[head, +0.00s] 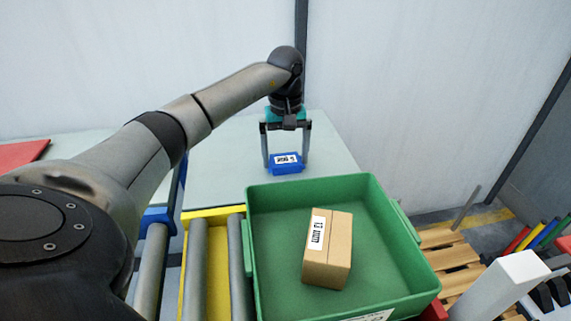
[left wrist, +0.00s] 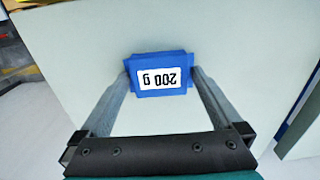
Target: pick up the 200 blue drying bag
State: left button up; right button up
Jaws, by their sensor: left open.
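The blue drying bag (head: 286,169) lies on the pale table, with a white label on top. In the left wrist view the bag (left wrist: 160,91) shows its label reading "200 g", upside down. My left gripper (head: 286,160) is open and points down over the bag. In the left wrist view its fingertips (left wrist: 159,72) are at either side of the bag, close to its ends. I cannot tell whether they touch it. My right gripper is not in view.
A green crate (head: 377,214) stands in front of the table (head: 225,165) and holds a cardboard box (head: 338,241) labelled "12 mm". A roller conveyor (head: 197,270) is left of the crate. A wooden pallet (head: 455,262) is at the right.

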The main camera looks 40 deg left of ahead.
pick_arm(q)
jog(key=shift+c, duration=0.4)
jog(key=c, duration=1)
jog(key=shift+o, duration=0.2)
jog(key=shift+r, duration=0.1)
